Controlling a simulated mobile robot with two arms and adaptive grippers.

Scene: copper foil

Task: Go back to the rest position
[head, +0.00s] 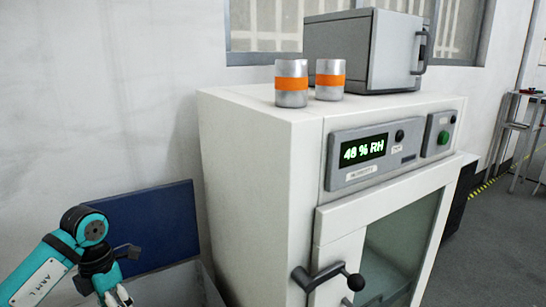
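The task names no object. My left arm, teal and black, comes in at the bottom left of the head view. It bends at a joint and turns down towards the bottom edge. My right arm and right gripper are not in view.
A white humidity cabinet (258,190) reading 48 % RH stands in the middle, its glass door (402,245) with a black handle (330,278). Two silver cans (291,98) (330,93) with orange bands and a grey box (345,55) stand on top. A blue panel (165,225) is behind my arm. Floor (490,235) is clear at right.

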